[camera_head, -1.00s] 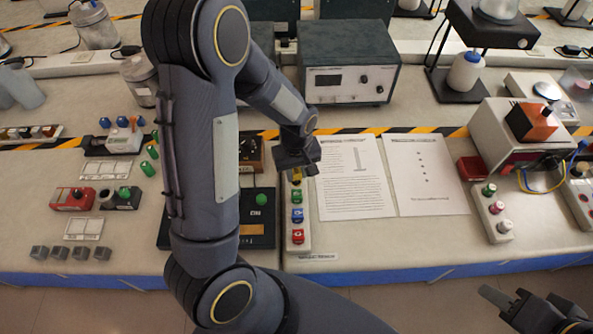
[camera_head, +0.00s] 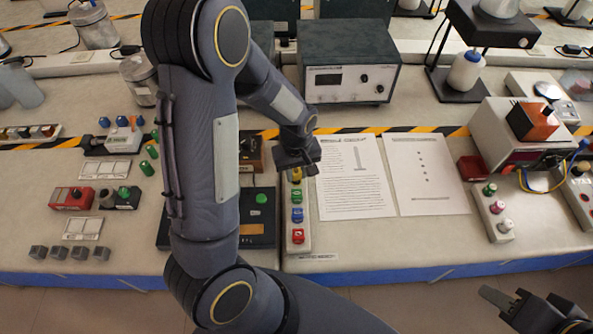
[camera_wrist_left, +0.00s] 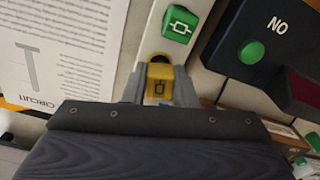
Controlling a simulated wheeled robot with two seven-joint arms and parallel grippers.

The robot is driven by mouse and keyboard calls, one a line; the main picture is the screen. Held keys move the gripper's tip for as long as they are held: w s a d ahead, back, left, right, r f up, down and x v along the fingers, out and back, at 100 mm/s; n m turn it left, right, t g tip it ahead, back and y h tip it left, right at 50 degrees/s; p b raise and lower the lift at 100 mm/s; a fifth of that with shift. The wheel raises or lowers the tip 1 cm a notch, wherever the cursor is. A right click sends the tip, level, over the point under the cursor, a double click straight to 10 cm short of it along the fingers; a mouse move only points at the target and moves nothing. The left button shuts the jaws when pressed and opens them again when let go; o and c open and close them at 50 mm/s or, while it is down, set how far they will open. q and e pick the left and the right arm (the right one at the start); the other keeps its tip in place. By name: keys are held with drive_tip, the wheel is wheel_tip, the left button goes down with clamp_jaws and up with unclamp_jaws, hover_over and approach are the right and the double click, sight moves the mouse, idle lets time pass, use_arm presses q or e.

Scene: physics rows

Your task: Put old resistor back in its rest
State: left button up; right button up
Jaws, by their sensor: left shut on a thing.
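My left gripper (camera_head: 297,168) is over the far end of the white strip (camera_head: 304,247) in the head view. In the left wrist view its fingers (camera_wrist_left: 158,90) are shut on a yellow block with a black resistor symbol (camera_wrist_left: 160,75). The yellow block also shows just below the gripper in the head view (camera_head: 296,175). It is in line with the strip, by a dark round opening (camera_wrist_left: 160,57); I cannot tell whether it is fully seated. A green block with a symbol (camera_wrist_left: 180,22) sits beside it on the strip. My right gripper (camera_head: 508,303) is open and empty at lower right.
Blue (camera_head: 297,215) and red (camera_head: 298,236) blocks sit nearer on the strip. A dark board with a green button (camera_head: 261,198) is left of it, partly behind my arm. Printed sheets (camera_head: 352,185) lie right. A grey meter box (camera_head: 347,62) stands behind.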

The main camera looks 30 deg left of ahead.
use_arm(q)
drive_tip(key=shift+f+b, duration=1.35)
drive_tip(key=shift+f, duration=0.05)
idle(0.8)
drive_tip(key=o, duration=1.4)
drive_tip(key=shift+o, duration=0.2)
drive_tip(key=shift+d+r+p, duration=0.1)
drive_tip(key=shift+r+p, duration=1)
drive_tip(key=shift+r, duration=0.2)
drive_tip(key=shift+r+p, duration=1.75)
drive_tip(key=shift+r, duration=0.45)
